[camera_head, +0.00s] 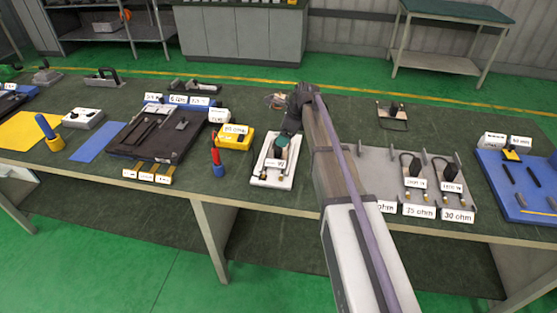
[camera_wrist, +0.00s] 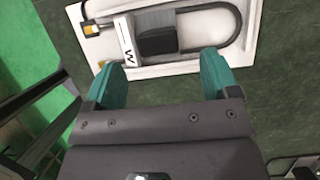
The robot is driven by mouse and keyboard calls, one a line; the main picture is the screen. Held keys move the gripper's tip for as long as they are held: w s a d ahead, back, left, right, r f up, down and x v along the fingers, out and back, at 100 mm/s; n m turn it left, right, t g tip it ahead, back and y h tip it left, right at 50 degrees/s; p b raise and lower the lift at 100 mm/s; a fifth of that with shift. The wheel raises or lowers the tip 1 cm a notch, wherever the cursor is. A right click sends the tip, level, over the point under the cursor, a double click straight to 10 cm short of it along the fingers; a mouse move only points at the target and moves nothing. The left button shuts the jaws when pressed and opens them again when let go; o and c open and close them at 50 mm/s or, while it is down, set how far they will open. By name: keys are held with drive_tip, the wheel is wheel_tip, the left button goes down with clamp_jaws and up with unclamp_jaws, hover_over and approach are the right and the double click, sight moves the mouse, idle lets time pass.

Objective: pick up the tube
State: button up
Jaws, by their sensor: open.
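A dark grey U-bent tube (camera_wrist: 240,30) lies in a white tray (camera_wrist: 75,16), with a black block (camera_wrist: 157,42) between its legs and a brass end (camera_wrist: 91,28) at the left. A white label (camera_wrist: 127,42) marked "W" stands beside the block. In the head view the tray (camera_head: 258,178) lies on the bench, and my arm and gripper partly hide its contents. My gripper (camera_wrist: 160,62), with teal fingers, is open and empty. It also shows in the head view (camera_head: 283,141), over the tray. Its fingers are apart on either side of the block's near edge, and their height above it is unclear.
Right of my arm, a grey rack (camera_head: 379,158) holds similar elements with ohm labels. Left of the tray stand a yellow meter (camera_head: 233,139), a red-handled tool in a blue holder (camera_head: 217,165) and a black board (camera_head: 130,142). A blue board (camera_head: 520,190) lies far right.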

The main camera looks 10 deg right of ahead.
sight(278, 150)
drive_tip(key=b+x, duration=0.4)
drive_tip(key=x, duration=0.1)
drive_tip(key=shift+s+f, duration=0.15)
drive_tip(key=shift+f, duration=0.25)
drive_tip(key=shift+a+f+b, duration=0.2)
drive_tip(key=shift+f+b, duration=0.05)
drive_tip(key=shift+b, duration=0.2)
drive_tip(key=shift+r, duration=0.25)
drive_tip(key=c, duration=1.1)
